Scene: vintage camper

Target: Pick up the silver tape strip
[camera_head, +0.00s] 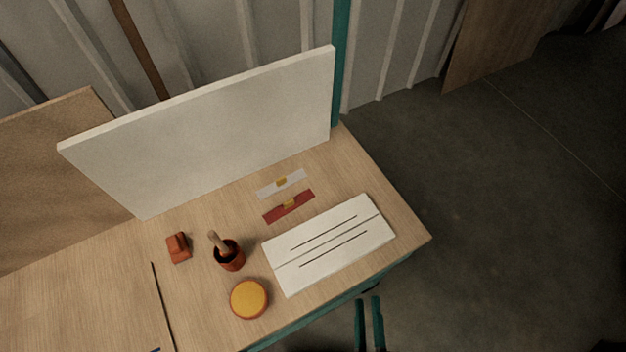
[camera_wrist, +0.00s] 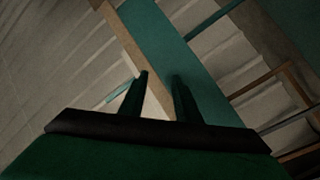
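The silver tape strip (camera_head: 295,178) lies flat on the wooden table, a pale grey strip with a small yellow piece (camera_head: 281,182) at its middle. It is near the foot of the white upright panel, just behind a similar red strip (camera_head: 277,213). My gripper (camera_head: 369,300) shows at the bottom of the head view, in front of the table's front edge and well apart from the strip. In the wrist view its two dark green fingers (camera_wrist: 160,78) stand apart with nothing between them. The strip is not visible in the wrist view.
A white slotted board (camera_head: 335,262) lies between my gripper and the strips. A yellow-topped round tin (camera_head: 248,298), a dark red cup (camera_head: 230,260) with a wooden handle in it and a red block (camera_head: 178,247) stand to the left. The white panel (camera_head: 210,135) rises behind.

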